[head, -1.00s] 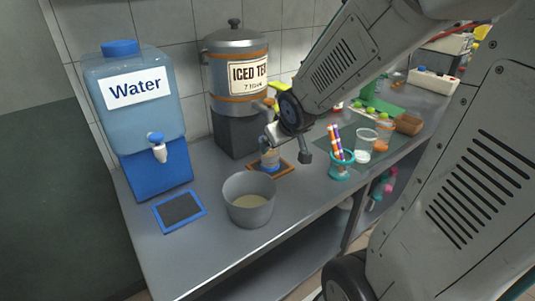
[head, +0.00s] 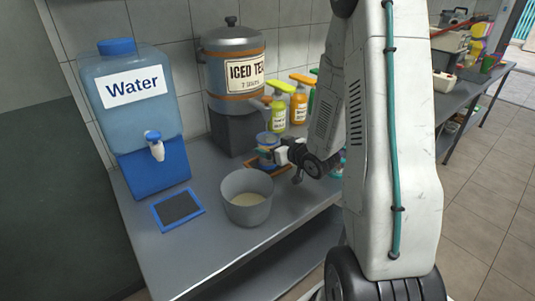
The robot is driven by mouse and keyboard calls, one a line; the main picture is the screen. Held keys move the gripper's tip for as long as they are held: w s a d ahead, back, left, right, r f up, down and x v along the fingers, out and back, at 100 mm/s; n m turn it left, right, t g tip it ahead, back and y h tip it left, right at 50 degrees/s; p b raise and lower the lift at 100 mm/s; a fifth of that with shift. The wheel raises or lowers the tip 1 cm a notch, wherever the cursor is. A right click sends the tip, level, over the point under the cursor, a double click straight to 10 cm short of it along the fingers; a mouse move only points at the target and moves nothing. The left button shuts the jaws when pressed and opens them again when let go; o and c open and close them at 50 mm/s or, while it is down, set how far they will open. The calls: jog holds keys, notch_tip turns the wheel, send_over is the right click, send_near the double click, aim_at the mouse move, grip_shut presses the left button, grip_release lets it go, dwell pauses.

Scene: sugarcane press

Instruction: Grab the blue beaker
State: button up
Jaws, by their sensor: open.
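A small beaker with a blue upper part (head: 265,138) stands on an orange-framed mat (head: 252,163) below the tap of the iced tea dispenser (head: 235,75). My gripper (head: 268,155) is open and level with the beaker, reaching in from the right. Its fingers show at the beaker's lower part and partly hide it. I cannot tell whether they touch it or are on both sides of it.
A grey pot (head: 246,211) with pale contents stands in front on the counter. A blue water dispenser (head: 138,125) and a blue-framed mat (head: 180,208) are at the left. My arm hides the counter's right part.

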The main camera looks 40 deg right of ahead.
jog(key=x, duration=0.4)
jog(key=shift+d, duration=0.1)
jog(key=c, duration=1.2)
jog(key=shift+r, duration=0.1)
